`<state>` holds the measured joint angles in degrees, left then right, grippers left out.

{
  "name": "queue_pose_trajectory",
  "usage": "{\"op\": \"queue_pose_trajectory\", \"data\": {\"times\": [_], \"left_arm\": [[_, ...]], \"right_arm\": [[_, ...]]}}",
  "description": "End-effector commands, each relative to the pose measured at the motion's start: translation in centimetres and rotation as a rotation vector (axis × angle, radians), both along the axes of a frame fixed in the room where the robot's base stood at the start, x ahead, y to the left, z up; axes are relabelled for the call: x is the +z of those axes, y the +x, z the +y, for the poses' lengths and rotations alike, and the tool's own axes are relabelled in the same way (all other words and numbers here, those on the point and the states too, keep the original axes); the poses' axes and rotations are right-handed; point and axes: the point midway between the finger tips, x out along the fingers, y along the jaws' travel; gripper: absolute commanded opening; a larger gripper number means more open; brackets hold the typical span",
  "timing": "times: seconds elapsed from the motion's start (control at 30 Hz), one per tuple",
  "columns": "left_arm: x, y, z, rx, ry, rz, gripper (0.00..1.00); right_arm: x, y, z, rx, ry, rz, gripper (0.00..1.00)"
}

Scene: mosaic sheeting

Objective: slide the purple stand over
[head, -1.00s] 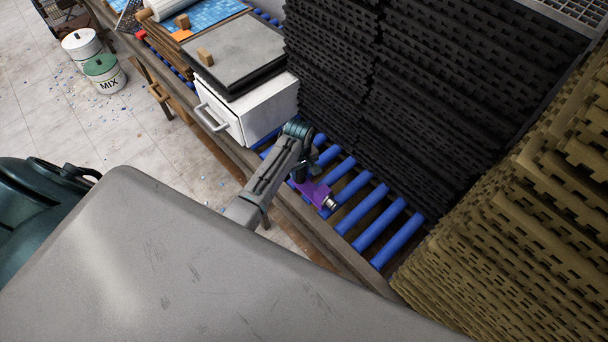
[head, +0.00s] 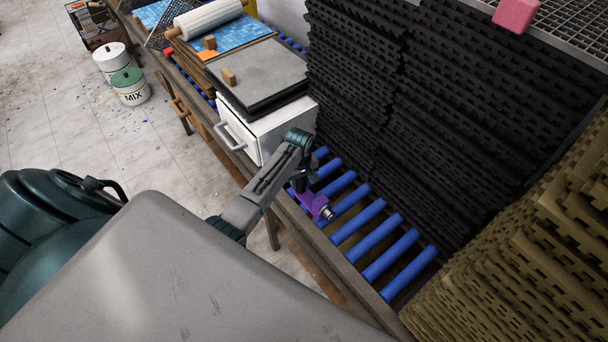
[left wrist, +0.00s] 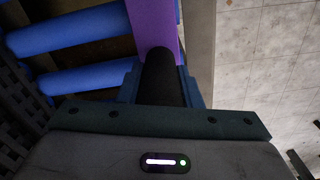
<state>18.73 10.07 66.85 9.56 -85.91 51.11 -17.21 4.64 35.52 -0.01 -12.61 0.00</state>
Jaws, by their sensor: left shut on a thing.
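The purple stand (head: 313,203) is on the near side of the blue roller conveyor, by its wooden edge rail. A short metal-tipped part points right from it. My left gripper (head: 303,182) is at the stand, shut on it, and hides part of it. In the left wrist view the stand's purple surface (left wrist: 152,22) is at the top. A dark round post (left wrist: 160,78) is between the fingers of my left gripper (left wrist: 160,85). My right gripper is not in view.
Blue rollers (head: 378,245) are bare to the right of the stand. A white drawer unit (head: 268,130) stands left of it. Black mat stacks (head: 400,110) rise behind, and olive mat stacks (head: 520,240) at the right. Two tubs (head: 130,88) stand on the floor.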

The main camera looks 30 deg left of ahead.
Motion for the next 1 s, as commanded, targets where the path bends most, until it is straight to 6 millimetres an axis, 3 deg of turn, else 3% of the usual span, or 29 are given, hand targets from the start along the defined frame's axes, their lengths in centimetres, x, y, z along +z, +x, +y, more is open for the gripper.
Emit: {"op": "queue_pose_trajectory", "data": {"times": [1.0], "left_arm": [[0.0, 2.5, 6.8, 0.001, 0.001, 0.000, 0.02]], "right_arm": [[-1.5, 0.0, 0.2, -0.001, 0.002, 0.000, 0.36]]}}
